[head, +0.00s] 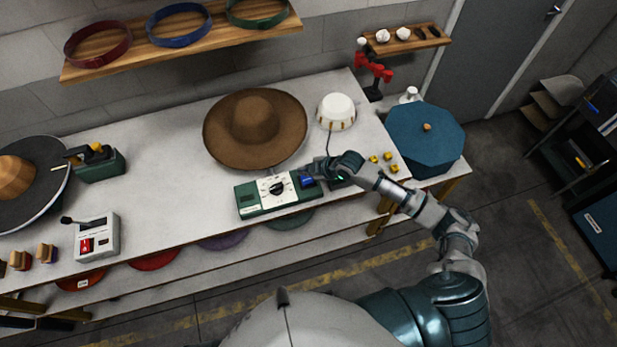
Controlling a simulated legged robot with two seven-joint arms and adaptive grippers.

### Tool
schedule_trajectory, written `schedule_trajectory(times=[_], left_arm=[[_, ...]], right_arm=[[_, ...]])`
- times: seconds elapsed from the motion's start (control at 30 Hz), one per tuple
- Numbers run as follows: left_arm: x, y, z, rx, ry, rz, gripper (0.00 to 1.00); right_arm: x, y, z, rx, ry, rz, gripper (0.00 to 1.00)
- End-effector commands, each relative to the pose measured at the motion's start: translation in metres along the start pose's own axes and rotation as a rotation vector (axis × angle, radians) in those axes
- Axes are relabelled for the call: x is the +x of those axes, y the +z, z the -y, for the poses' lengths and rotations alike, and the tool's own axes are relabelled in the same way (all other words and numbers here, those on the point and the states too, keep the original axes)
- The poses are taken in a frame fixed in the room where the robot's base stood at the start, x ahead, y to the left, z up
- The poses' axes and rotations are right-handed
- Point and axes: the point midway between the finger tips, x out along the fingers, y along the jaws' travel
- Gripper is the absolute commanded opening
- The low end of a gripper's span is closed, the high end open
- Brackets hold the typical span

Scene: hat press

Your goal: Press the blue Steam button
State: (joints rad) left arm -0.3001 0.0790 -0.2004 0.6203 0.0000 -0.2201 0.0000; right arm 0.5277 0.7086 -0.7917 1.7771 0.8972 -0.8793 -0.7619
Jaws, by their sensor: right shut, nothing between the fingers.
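The green control box (265,194) sits at the front edge of the white workbench. It has a white dial panel with a black knob (277,187). The blue Steam button (307,181) is at the right end of the box. My right gripper (312,168) is shut and empty, just above and behind the blue button. I cannot tell whether the fingertips touch the button. My left gripper is not in view.
A brown hat (254,128) stands behind the box. A white dome (336,111) and a teal octagonal piece (425,138) are to the right. A grey switch box (97,238) with a red switch is at the left. The bench between them is clear.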

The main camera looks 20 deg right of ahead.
Motion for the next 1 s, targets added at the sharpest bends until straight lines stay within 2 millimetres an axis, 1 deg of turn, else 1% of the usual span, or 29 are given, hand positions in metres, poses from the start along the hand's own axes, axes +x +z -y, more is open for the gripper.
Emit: schedule_trajectory(times=[0.03,0.1,0.27,0.67,0.87,1.0], left_arm=[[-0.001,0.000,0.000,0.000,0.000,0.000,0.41],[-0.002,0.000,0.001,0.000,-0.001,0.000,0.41],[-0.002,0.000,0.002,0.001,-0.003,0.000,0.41],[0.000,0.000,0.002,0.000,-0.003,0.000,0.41],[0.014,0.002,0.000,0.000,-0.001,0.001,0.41],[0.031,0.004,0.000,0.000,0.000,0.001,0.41]], right_arm=[[-0.007,0.001,-0.012,-0.027,0.008,0.001,0.00],[-0.013,0.002,-0.022,-0.051,0.012,-0.003,0.00],[-0.019,0.004,-0.032,-0.073,0.018,-0.009,0.00],[-0.017,0.006,-0.031,-0.073,0.018,-0.009,0.00],[-0.006,0.012,-0.024,-0.073,0.018,-0.008,0.00],[0.007,0.022,-0.016,-0.073,0.018,-0.008,0.00]])
